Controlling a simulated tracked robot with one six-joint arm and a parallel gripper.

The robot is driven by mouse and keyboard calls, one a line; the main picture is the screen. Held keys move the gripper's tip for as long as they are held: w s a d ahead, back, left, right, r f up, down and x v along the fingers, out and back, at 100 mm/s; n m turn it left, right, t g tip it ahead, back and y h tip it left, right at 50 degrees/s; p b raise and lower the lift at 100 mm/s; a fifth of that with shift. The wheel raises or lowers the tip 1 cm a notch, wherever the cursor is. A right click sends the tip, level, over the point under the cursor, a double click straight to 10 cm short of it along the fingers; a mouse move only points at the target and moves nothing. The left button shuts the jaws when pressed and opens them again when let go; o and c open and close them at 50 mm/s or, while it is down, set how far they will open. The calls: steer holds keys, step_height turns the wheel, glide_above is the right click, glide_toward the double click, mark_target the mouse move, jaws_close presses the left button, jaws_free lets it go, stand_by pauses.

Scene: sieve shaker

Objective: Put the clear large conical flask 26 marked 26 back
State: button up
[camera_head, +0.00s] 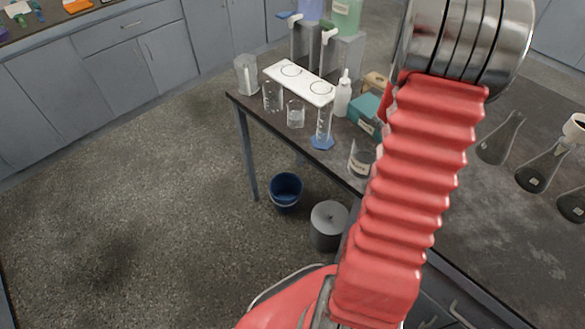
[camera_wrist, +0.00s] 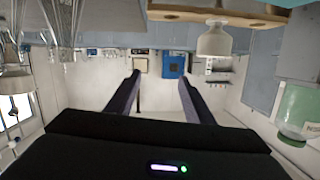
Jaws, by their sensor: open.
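Several clear conical flasks stand on the dark bench at the right of the head view: one at the back (camera_head: 499,141), one in the middle (camera_head: 540,172) and one cut by the right edge (camera_head: 573,206). Their labels are too small to read, so I cannot tell which is marked 26. In the wrist view, a clear conical glass shape (camera_wrist: 62,25) shows at the upper left. My gripper (camera_wrist: 159,78) is open, with nothing between its two dark fingers. It is out of the head view, where my red arm hides part of the bench.
A blue bucket (camera_head: 286,191) and a grey bin (camera_head: 328,226) stand on the floor. Floor at left is clear.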

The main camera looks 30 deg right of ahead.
steer(key=w+a+r+n+t+y, duration=0.25)
steer(key=w+a, duration=0.35)
steer(key=a, duration=0.3)
steer(key=w+a+r+n+t+y, duration=0.2)
steer(key=w+a+r+t+y, duration=0.1)
steer(key=w+a, duration=0.4)
steer(key=w+a+r+n+y, duration=0.1)
steer(key=a+n+y, duration=0.1)
steer(key=a, duration=0.6)
steer(key=a+r+n+y, duration=0.2)
steer(key=a, duration=0.7)
steer(key=s+a+n+y, duration=0.3)
steer(key=a, duration=0.7)
steer(key=s+a+n+g+y, duration=0.2)
steer(key=s+a+n+g, duration=0.2)
steer(key=s+a, duration=0.9)
steer(key=s, duration=0.4)
steer(key=shift+s+a+n, duration=0.25)
steer(key=shift+a+n, duration=0.1)
steer(key=shift+a, duration=0.05)
steer(key=shift+y, duration=0.25)
